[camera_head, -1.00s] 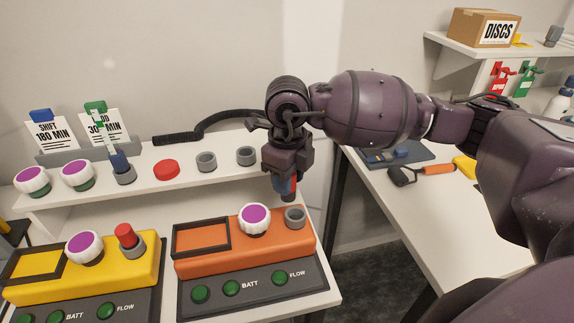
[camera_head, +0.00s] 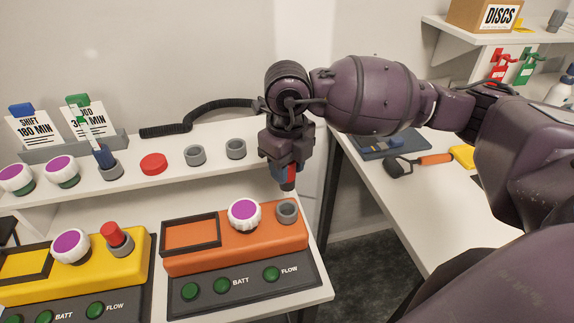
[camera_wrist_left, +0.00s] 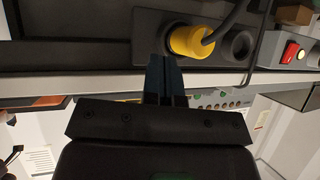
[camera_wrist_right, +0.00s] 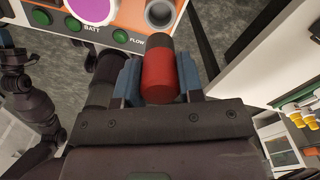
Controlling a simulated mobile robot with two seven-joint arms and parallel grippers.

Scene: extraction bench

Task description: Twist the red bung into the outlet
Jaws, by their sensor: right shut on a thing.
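My right gripper (camera_head: 289,172) is shut on a red bung with a dark tip; the bung shows clearly in the right wrist view (camera_wrist_right: 160,78), between the two blue fingers. The bung hangs tip down, apart from the grey ring outlet (camera_head: 287,210) on the orange pump unit (camera_head: 236,241). That outlet also shows in the right wrist view (camera_wrist_right: 160,14), open and empty, just beyond the bung's tip. The yellow unit (camera_head: 98,266) has its own red bung (camera_head: 111,233) standing in a grey ring. My left gripper (camera_wrist_left: 167,80) shows shut and empty in the left wrist view.
A purple-topped white knob (camera_head: 244,214) stands close left of the orange unit's outlet. The shelf behind holds empty grey rings (camera_head: 236,149) and a red cap (camera_head: 153,164). The left wrist view shows a yellow plug (camera_wrist_left: 190,40) with a cable.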

